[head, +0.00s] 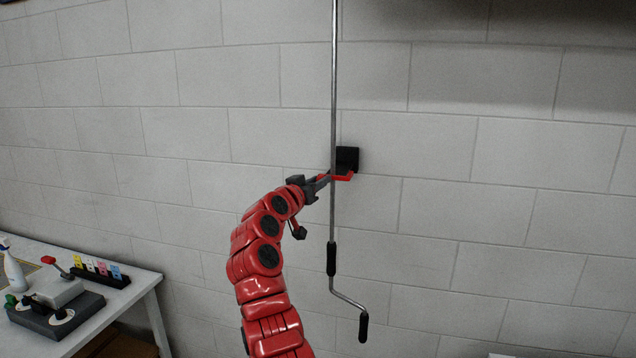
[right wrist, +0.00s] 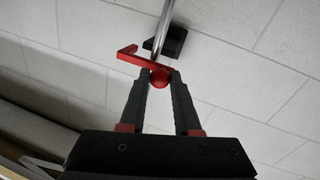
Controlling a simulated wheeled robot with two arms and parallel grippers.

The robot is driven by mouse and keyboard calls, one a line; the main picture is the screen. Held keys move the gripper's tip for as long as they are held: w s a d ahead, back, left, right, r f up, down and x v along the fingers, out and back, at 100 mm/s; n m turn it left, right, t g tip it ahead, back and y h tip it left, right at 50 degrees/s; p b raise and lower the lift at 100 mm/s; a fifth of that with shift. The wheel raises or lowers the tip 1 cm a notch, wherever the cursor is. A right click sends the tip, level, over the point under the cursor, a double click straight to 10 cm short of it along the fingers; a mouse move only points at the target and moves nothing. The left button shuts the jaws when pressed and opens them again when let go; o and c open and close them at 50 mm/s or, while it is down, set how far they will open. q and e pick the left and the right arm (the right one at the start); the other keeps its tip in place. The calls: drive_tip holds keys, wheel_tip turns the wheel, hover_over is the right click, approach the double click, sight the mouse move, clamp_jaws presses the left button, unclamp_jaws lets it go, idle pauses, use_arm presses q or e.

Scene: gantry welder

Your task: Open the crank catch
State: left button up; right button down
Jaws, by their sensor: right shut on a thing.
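The red crank catch (head: 344,177) sits at a black wall block (head: 347,157), beside the thin metal crank rod (head: 333,90). My right gripper (head: 326,180) reaches it from the left. In the right wrist view, my right gripper (right wrist: 160,78) is shut on the catch's round red knob (right wrist: 159,76). The red catch bar (right wrist: 138,55) extends left from the knob, with a bent end, and crosses near the rod (right wrist: 163,28). The black block (right wrist: 170,42) is behind it. I cannot tell whether the catch still closes around the rod. My left gripper is out of view.
The rod hangs upright along the block wall (head: 450,190), with a black sleeve (head: 331,258) and a crank handle (head: 364,327) below the catch. A white table (head: 130,286) with a spray bottle (head: 14,268) and small devices stands at lower left.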

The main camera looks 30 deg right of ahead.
idle(0.4)
drive_tip(key=s+d+n+t+y+b, duration=0.8)
drive_tip(key=n+y+b, duration=0.5)
drive_tip(key=y, duration=0.5)
drive_tip(key=shift+s+n+t, duration=0.4)
drive_tip(key=shift+s+t, duration=0.1)
drive_tip(key=shift+s, duration=0.6)
drive_tip(key=shift+d+y, duration=0.15)
drive_tip(key=shift+y, duration=0.15)
drive_tip(key=c, duration=0.6)
unclamp_jaws()
